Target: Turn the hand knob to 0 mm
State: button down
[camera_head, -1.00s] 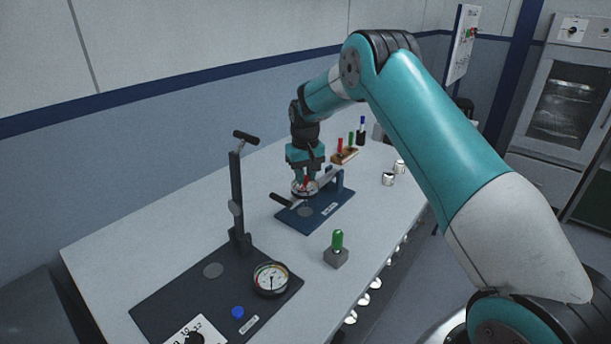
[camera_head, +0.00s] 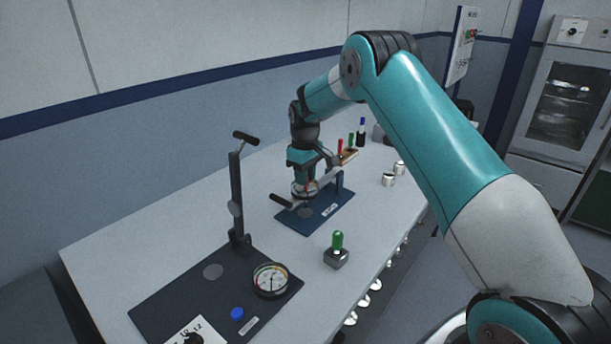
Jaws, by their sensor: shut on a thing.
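My gripper (camera_head: 305,188) points straight down over the small fixture with a blue base plate (camera_head: 328,212). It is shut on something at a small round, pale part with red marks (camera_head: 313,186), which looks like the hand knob. The fingers and wrist hide most of it, and no scale or mm reading can be made out. The fixture has a light lever arm with a black handle (camera_head: 281,201) sticking out to the left.
A tall press with a black handle (camera_head: 246,138) stands nearer on a dark plate (camera_head: 160,310) with a round gauge (camera_head: 270,280). A numbered plate (camera_head: 180,328) is cut off below. A green-topped block (camera_head: 336,258) and small metal cylinders (camera_head: 389,180) stand on the bench.

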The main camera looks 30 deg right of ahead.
jog(key=c, duration=0.9)
grip_release()
jog(key=shift+c, duration=0.2)
notch_tip(320, 180, up, 18)
jog(key=b, duration=0.2)
jog(key=shift+f, duration=0.25)
